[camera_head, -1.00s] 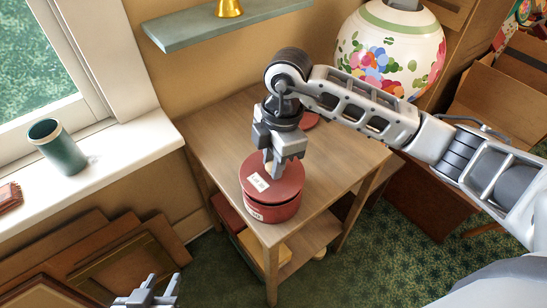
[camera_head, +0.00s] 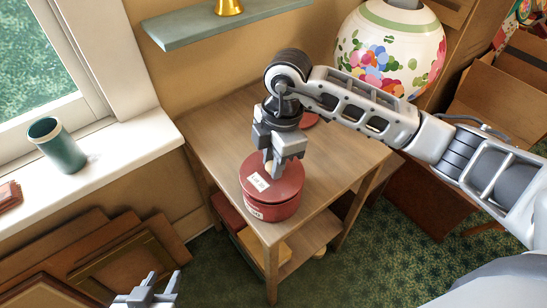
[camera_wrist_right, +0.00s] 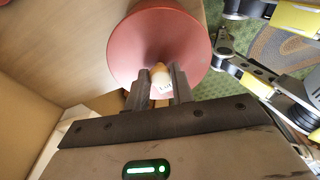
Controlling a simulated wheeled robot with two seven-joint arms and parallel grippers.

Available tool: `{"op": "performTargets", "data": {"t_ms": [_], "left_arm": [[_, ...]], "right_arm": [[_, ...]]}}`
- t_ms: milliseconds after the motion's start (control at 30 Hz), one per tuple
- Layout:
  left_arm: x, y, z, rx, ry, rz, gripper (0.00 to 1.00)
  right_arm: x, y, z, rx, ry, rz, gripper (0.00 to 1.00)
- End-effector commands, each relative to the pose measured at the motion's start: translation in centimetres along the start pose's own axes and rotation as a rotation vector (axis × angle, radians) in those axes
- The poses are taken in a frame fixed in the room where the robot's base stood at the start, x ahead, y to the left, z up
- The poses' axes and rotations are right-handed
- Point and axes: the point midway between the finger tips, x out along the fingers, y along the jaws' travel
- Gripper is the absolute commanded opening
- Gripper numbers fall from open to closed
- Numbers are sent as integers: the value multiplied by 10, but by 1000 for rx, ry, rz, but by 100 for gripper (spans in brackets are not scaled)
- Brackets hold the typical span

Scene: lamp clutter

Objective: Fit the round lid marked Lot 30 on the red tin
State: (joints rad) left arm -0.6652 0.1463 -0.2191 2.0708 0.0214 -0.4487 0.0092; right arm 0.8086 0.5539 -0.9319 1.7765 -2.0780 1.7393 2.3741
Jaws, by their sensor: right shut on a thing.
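The red tin (camera_head: 275,211) stands on the near corner of the wooden side table. My right gripper (camera_head: 276,168) is shut on the lid's pale knob, which shows between the fingers in the right wrist view (camera_wrist_right: 160,78). The lid fills the top of that view and hides the tin. My left gripper (camera_head: 161,283) is open and empty at the bottom left.
Another red round piece (camera_head: 310,120) lies behind my right gripper, partly hidden. A flowered lamp base (camera_head: 388,55) stands behind my arm. A green cup (camera_head: 57,146) sits on the windowsill. A green shelf (camera_head: 220,27) hangs above. The table top (camera_head: 215,130) left of the gripper is clear.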

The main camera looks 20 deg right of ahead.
Motion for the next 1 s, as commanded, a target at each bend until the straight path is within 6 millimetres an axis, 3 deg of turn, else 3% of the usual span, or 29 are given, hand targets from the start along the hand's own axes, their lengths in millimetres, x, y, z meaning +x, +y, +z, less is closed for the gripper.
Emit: {"op": "performTargets", "data": {"t_ms": [367, 1000], "left_arm": [[4, 0, 5, 0, 0, 0, 36], [1, -2, 3, 7, -1, 0, 36]], "right_arm": [[10, 0, 1, 0, 0, 0, 1], [9, 0, 1, 0, 0, 0, 1]]}}
